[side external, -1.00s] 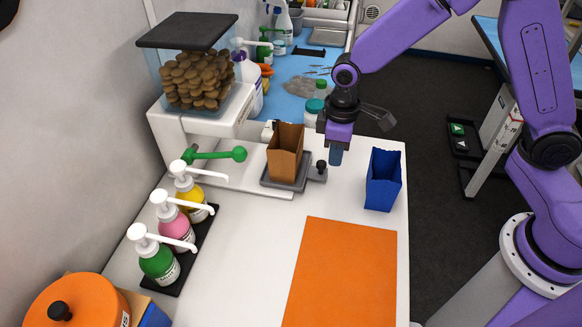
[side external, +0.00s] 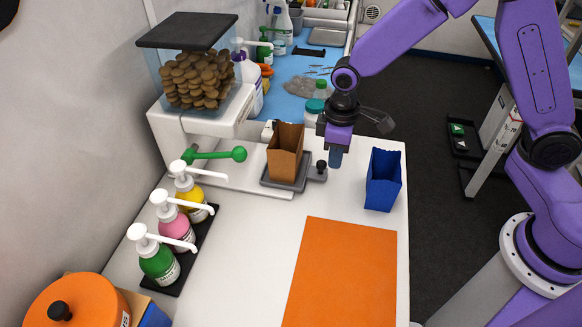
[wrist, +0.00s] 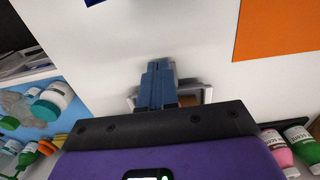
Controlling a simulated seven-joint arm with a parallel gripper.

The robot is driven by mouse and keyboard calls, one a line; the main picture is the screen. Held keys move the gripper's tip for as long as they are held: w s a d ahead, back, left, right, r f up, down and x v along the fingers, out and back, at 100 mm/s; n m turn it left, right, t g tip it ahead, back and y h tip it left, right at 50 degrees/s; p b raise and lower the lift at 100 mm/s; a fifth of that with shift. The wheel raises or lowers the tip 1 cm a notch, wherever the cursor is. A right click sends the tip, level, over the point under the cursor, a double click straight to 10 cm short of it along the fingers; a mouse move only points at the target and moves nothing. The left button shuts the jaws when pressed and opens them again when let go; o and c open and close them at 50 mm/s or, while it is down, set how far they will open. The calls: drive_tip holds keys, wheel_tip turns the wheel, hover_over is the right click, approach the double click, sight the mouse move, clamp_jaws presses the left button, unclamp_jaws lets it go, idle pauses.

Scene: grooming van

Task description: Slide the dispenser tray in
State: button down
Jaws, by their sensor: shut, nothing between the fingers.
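The grey dispenser tray (side external: 272,182) sits on the white base of the treat dispenser (side external: 200,110), pulled partly out to the right. A brown paper bag (side external: 284,153) stands upright on it. A black knob (side external: 321,167) is at its right end. My gripper (side external: 336,160) is shut and empty, pointing down just right of the knob; I cannot tell whether it touches. In the wrist view the shut fingers (wrist: 160,75) hide most of the tray (wrist: 207,92) and bag.
A blue bag (side external: 384,180) stands to the right of my gripper. An orange mat (side external: 342,275) lies in front. Several pump bottles (side external: 174,228) stand at the left. A green lever (side external: 238,154) sticks out from the dispenser. Jars (side external: 313,112) stand behind my gripper.

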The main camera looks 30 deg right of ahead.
drive_tip(key=shift+f, duration=0.85)
drive_tip(key=shift+w+a, duration=4.65)
drive_tip(key=shift+s+d, duration=0.75)
wheel_tip(320, 180, up, 7)
drive_tip(key=s+d+r+n, duration=0.1)
drive_tip(key=s+d+r, duration=0.1)
drive_tip(key=s+d, duration=0.4)
drive_tip(key=s+d+r+n, duration=0.1)
drive_tip(key=s+d, duration=0.5)
drive_tip(key=s, duration=0.9)
drive_tip(key=s+d+r+n, duration=0.1)
drive_tip(key=s+d+r, duration=0.1)
drive_tip(key=s+d, duration=0.4)
drive_tip(key=s, duration=0.4)
drive_tip(key=shift+s+d+r+n, duration=0.25)
drive_tip(key=shift+r+n, duration=0.05)
drive_tip(key=shift+r, duration=0.05)
